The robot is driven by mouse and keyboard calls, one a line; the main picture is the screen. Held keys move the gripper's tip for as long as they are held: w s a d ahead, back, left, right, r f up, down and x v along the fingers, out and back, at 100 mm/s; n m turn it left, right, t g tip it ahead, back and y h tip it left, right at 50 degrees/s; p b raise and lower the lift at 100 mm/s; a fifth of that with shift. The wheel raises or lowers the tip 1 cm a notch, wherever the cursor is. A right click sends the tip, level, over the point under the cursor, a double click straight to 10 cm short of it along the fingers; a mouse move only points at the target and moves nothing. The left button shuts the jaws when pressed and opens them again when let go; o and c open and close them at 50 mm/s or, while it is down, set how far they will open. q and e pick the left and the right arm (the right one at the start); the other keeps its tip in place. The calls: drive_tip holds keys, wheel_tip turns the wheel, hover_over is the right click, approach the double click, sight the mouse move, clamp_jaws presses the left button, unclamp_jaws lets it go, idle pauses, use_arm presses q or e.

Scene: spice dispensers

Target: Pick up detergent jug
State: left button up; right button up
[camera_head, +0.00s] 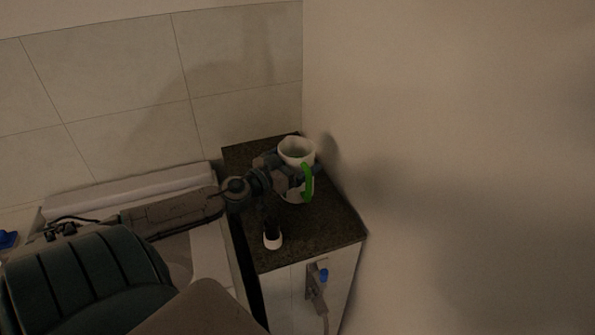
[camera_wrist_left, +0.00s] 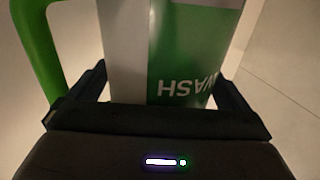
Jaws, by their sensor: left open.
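The detergent jug (camera_head: 297,148) is white with a green handle and stands on the dark counter in the head view. In the left wrist view the jug (camera_wrist_left: 190,50) shows close up, with a green label, upside-down "WASH" lettering and the green handle at left. My left gripper (camera_head: 299,180) reaches it from the left. Its open fingers (camera_wrist_left: 160,85) lie on either side of the jug body, which is between them. Part of the jug is hidden behind the gripper. I cannot tell whether the fingers touch it. My right gripper is not in view.
The dark speckled countertop (camera_head: 320,230) is narrow, with walls behind and to the right. A small white bottle with a dark top (camera_head: 272,235) stands nearer the front, below my left arm. A grey fixture with a blue part (camera_head: 318,285) hangs at the cabinet front.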

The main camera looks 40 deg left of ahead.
use_arm(q)
drive_tip(key=c, duration=1.3)
drive_tip(key=shift+c, duration=0.2)
drive_tip(key=shift+r, duration=0.15)
